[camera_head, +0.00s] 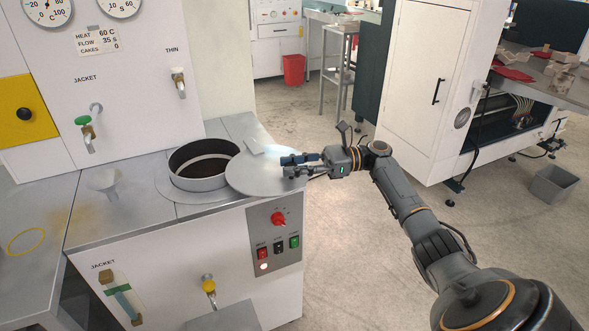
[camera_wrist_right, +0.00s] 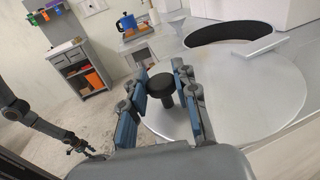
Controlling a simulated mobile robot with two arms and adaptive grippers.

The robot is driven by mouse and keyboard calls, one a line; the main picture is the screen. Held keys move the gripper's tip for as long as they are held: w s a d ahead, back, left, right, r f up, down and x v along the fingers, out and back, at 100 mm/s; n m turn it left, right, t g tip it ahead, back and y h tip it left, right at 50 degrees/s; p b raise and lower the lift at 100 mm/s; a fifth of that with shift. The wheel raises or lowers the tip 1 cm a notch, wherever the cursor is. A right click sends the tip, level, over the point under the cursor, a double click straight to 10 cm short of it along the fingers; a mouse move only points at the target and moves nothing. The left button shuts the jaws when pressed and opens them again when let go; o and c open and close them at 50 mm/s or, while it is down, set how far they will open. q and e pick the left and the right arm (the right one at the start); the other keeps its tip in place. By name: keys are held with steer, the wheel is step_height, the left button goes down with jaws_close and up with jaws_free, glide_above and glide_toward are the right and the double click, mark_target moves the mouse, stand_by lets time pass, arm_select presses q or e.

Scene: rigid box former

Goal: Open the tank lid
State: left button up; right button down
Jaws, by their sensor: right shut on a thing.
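The tank lid (camera_head: 262,177) is a flat round grey disc at the machine top's right front corner in the head view. It lies to the right of the round tank opening (camera_head: 200,181), whose dark inside is largely uncovered. The lid also fills the right of the wrist view (camera_wrist_right: 265,95), with the tank opening behind it. My right gripper (camera_head: 288,165) is at the lid's right side. It is shut on the lid's black knob (camera_wrist_right: 161,88), which shows between the blue-padded fingers. A dark arm at the wrist view's left, likely mine, ends in a small left gripper (camera_wrist_right: 82,146); its jaws are unclear.
A control panel (camera_head: 275,233) with a red knob is on the machine's front below the lid. A white cabinet (camera_head: 425,90) stands behind my right arm. Open floor lies right of the machine.

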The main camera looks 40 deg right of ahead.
steer(key=c, duration=1)
jaws_free()
steer(key=shift+w+a, duration=0.1)
steer(key=shift+a, duration=0.05)
steer(key=v, duration=1.2)
